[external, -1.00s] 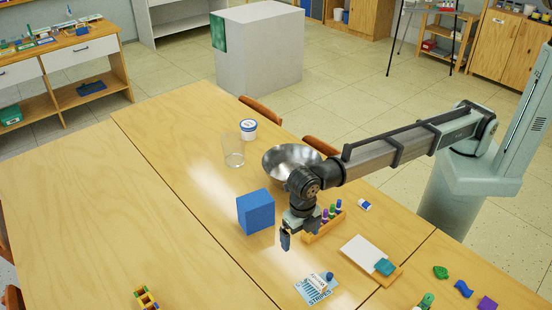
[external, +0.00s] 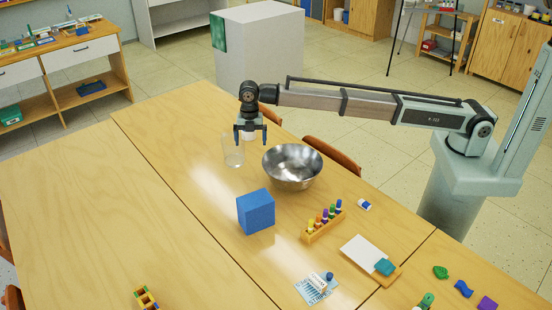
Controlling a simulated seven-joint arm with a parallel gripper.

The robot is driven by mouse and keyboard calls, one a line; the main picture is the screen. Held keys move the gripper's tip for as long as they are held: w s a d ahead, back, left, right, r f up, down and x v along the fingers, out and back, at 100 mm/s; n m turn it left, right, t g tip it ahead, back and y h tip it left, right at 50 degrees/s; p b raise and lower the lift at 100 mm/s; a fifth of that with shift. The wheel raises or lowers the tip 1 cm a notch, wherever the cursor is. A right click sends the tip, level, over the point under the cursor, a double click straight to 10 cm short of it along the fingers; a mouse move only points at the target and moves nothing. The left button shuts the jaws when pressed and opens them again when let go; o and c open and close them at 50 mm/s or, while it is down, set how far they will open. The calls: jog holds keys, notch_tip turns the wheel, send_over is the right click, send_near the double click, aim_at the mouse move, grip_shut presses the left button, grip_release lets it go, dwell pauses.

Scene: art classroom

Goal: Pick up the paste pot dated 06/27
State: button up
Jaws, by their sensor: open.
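A white pot (external: 248,136) with a blue band stands at the far end of the table. My gripper now hides most of it, and only a small white part shows between the fingers. No date on it can be read, so I cannot tell if it is the 06/27 paste pot. My gripper (external: 251,139) is open and points down in front of or above the pot. I cannot tell whether the fingers are around it or above it. A small white and blue item (external: 364,205) lies near the right table edge; no date shows on it.
A clear glass (external: 233,153) stands close beside my gripper, partly overlapped by it. A steel bowl (external: 292,166) is to the right. A blue block (external: 256,211) and a wooden rack of coloured bottles (external: 322,222) stand nearer.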

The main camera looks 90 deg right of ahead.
jog(key=shift+w+d+r, duration=0.35)
jog(key=shift+w+d, duration=0.85)
jog(key=shift+d, duration=5.15)
jog(key=shift+w+d+r, duration=0.3)
jog(key=shift+w+d, duration=0.9)
jog(key=shift+d, duration=5.1)
notch_tip(320, 180, down, 14)
jog(key=shift+r, duration=0.25)
jog(key=shift+c, duration=0.4)
jog(key=c, duration=0.9)
